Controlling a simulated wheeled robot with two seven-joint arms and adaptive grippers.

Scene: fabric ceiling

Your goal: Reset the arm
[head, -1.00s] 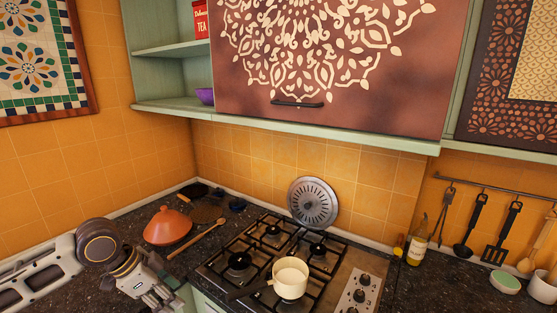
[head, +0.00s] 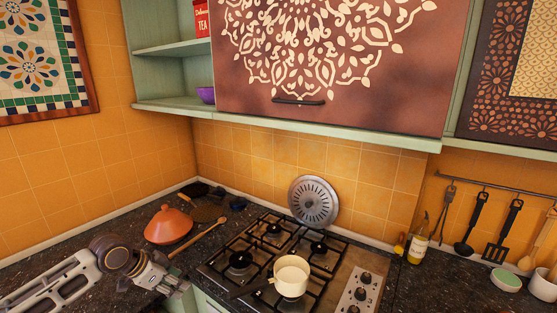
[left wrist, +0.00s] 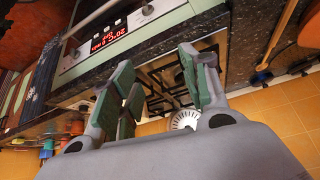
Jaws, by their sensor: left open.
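My left arm comes in from the lower left in the head view. Its gripper (head: 172,287) is low over the dark counter, in front of the orange tagine and left of the hob. In the left wrist view the left gripper (left wrist: 160,85) has its green-padded fingers spread apart, with nothing between them. The stove front and hob show beyond the fingers. My right gripper is not in view.
A cream saucepan (head: 291,274) stands on the gas hob (head: 235,279). An orange tagine (head: 168,226) and a wooden spoon (head: 197,238) lie on the counter behind the gripper. A cabinet (head: 340,70) hangs above. A bottle (head: 418,245) stands at right.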

